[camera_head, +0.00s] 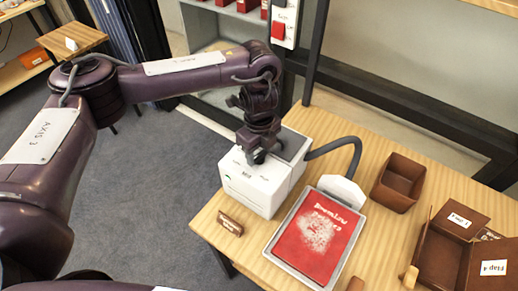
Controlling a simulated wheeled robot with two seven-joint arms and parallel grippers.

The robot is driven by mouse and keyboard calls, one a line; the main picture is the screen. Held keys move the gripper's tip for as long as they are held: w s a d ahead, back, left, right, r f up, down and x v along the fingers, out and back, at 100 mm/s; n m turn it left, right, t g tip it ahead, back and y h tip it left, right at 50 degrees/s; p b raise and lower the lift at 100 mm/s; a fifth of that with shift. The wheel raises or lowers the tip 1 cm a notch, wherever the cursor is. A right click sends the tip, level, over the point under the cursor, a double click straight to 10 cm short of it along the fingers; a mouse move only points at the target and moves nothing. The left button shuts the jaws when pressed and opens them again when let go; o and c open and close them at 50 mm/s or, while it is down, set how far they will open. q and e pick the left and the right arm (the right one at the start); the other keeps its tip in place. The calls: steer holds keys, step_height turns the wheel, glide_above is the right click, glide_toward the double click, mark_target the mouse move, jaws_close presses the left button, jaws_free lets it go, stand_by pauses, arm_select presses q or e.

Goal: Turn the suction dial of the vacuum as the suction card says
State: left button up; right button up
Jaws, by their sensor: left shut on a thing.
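The vacuum (252,190) is a white box on the wooden table, with a dark hose at its back right. My left gripper (257,157) comes down from above onto its top face. It is shut on the suction dial, which the fingers mostly hide, so its setting cannot be read. My right gripper is out of view.
A red book (316,240) with pale dust lies in a grey tray (277,261) right of the vacuum. A small brown label block (230,224) stands at the table's left edge. An open brown box (397,182) and unfolded brown box parts (443,252) lie to the right.

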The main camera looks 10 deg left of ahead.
mark_target(259, 155)
arm_select(q)
steer(key=shift+w+r+n+p, duration=0.15)
steer(key=shift+n+p, duration=0.25)
steer(key=shift+n, duration=0.7)
steer(key=o, duration=1)
step_height(259, 155, up, 8)
steer(key=shift+f, duration=0.2)
